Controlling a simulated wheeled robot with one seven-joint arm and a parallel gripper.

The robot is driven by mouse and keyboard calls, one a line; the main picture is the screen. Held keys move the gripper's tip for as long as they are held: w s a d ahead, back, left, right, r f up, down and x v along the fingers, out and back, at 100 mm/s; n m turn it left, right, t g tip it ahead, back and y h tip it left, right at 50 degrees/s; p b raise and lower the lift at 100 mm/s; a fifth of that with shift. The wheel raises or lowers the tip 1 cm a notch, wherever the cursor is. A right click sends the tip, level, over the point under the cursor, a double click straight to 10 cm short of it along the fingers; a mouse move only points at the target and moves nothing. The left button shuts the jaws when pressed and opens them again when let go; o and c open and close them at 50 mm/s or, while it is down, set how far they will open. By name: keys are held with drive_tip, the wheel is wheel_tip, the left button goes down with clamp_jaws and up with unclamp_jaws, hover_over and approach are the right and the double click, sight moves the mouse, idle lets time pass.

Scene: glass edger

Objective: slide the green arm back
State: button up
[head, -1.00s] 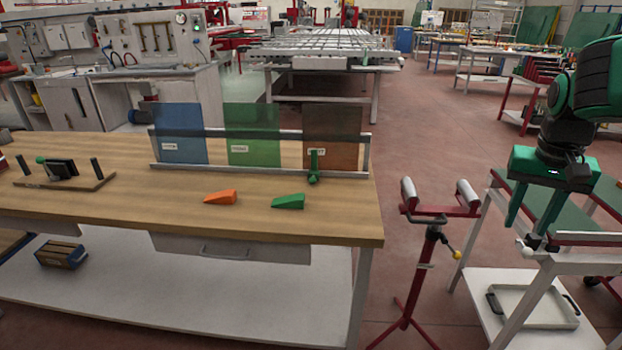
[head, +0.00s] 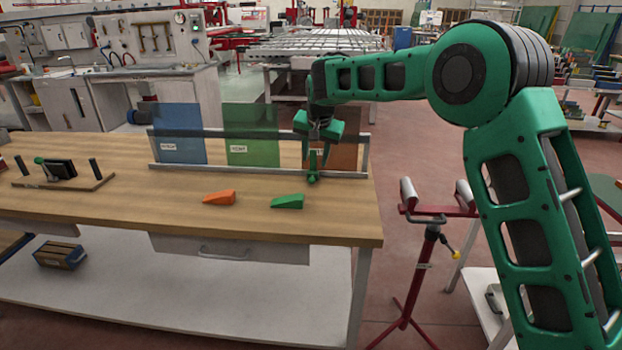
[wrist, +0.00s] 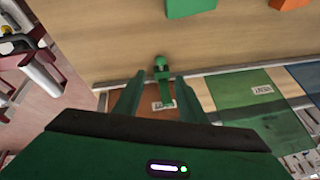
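The green arm (head: 313,165) is a small upright green piece at the right end of the rail, in front of the brown glass pane (head: 346,151). In the wrist view the green arm (wrist: 162,72) shows between the fingers of my gripper (wrist: 159,82). The fingers are spread, one on each side, with gaps to it, so my gripper is open and empty. In the head view my gripper (head: 318,146) hangs over the rack at the brown pane; its fingertips are hard to make out there. I cannot tell their exact height relative to the green arm.
The blue pane (head: 180,135) and green pane (head: 250,135) stand in the same rack (head: 222,170). An orange wedge (head: 220,197) and a green wedge (head: 288,202) lie on the wooden bench in front. A red roller stand (head: 428,240) is right of the bench.

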sight(312, 178)
drive_tip(key=x, duration=1)
drive_tip(key=shift+w+a+f, duration=0.1)
drive_tip(key=shift+f, duration=0.3)
